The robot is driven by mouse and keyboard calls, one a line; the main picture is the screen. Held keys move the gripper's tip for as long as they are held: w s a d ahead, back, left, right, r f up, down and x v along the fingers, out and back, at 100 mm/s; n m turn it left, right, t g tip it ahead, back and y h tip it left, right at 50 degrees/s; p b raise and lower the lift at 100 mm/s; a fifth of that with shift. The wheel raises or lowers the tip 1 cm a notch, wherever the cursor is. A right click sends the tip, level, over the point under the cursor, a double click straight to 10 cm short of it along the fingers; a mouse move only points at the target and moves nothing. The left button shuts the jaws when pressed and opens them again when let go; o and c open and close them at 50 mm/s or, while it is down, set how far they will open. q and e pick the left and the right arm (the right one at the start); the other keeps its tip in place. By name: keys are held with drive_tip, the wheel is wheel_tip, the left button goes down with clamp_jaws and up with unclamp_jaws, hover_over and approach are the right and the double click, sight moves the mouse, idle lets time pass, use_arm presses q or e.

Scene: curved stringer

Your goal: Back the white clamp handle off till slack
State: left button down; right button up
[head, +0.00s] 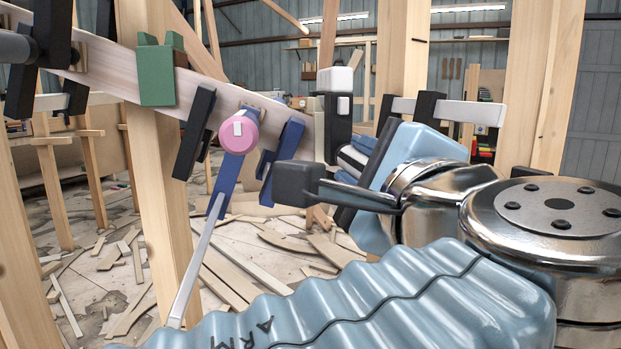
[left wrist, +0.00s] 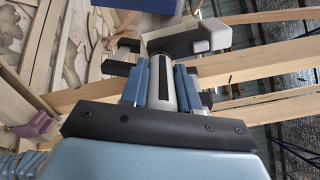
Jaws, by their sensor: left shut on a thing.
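The white clamp handle (head: 352,158) is a white cylinder with a dark stripe, below a dark clamp head (head: 338,108) with a white top. My left gripper (head: 358,156) is around it, its light blue body to the right. In the left wrist view the handle (left wrist: 161,82) lies between the two blue fingers of my left gripper (left wrist: 162,84), which is shut on it. The clamp head (left wrist: 185,42) shows just beyond the fingers. The clamp's jaws on the wood are partly hidden. My right gripper is not in view.
The pale curved stringer (head: 110,68) runs from upper left to the centre. It carries a green block (head: 156,72), a black clamp (head: 194,135) and a blue clamp with a pink knob (head: 238,132). Wooden posts (head: 404,60) stand close by. Scrap boards litter the floor.

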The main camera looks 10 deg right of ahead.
use_arm(q)
drive_tip(key=n+b, duration=0.2)
drive_tip(key=n, duration=0.2)
drive_tip(key=shift+f+n, duration=0.15)
drive_tip(key=shift+n, duration=0.15)
drive_tip(key=n+b, duration=0.2)
drive_tip(key=n, duration=0.2)
drive_tip(key=n+b, duration=0.2)
drive_tip(key=n, duration=0.4)
drive_tip(key=shift+b, duration=0.3)
drive_tip(key=n+b, duration=0.2)
drive_tip(key=n, duration=0.3)
drive_tip(key=shift+n, duration=0.3)
drive_tip(key=c, duration=0.8)
unclamp_jaws()
